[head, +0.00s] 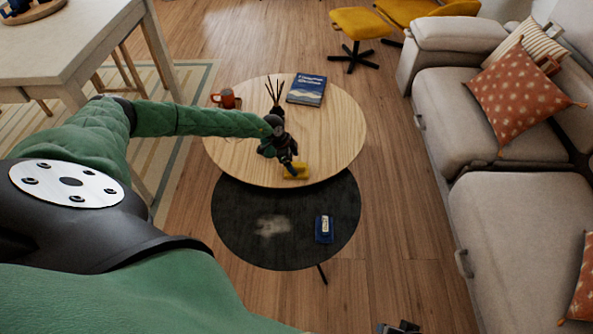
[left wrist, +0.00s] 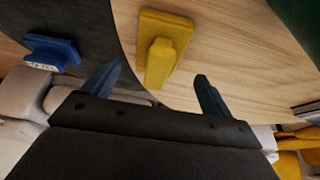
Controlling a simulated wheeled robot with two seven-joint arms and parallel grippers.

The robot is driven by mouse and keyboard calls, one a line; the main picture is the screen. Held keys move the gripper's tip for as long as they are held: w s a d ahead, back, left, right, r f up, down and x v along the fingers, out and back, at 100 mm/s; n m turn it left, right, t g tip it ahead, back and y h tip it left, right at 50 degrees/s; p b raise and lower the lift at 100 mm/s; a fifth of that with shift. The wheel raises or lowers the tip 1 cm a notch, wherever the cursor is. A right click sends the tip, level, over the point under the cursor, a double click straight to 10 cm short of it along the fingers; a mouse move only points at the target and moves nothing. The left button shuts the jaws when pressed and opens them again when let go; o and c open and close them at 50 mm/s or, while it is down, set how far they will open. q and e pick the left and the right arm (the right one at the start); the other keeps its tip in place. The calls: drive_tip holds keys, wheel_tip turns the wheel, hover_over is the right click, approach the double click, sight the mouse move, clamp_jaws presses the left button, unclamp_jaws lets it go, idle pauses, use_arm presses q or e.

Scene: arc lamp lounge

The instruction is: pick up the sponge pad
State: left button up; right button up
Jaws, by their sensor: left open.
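A yellow block-like pad (head: 298,171), which I take to be the sponge pad, lies on the light wooden round table near its front edge. In the left wrist view the yellow pad (left wrist: 165,48) has a flat base with a narrower raised part. My left gripper (head: 289,165) is just above and beside it, partly covering it in the head view. In the left wrist view the gripper (left wrist: 158,88) is open, with the pad ahead between the finger lines and nothing held. A dark part at the bottom edge of the head view seems to be my right gripper (head: 399,328), mostly cut off.
The wooden table (head: 335,125) also bears a red-orange mug (head: 226,98), a blue book (head: 307,89) and dark sticks (head: 274,92). A lower black round table (head: 240,205) holds a blue labelled item (head: 324,229) and a pale patch. A sofa (head: 465,120) stands right.

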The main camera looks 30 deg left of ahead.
sight(296, 164)
use_arm(q)
drive_tip(key=shift+x, duration=2.35)
drive_tip(key=shift+s+d, duration=0.1)
drive_tip(key=shift+d, duration=0.05)
drive_tip(key=shift+r, duration=0.1)
drive_tip(key=shift+c, duration=0.3)
drive_tip(key=c, duration=1)
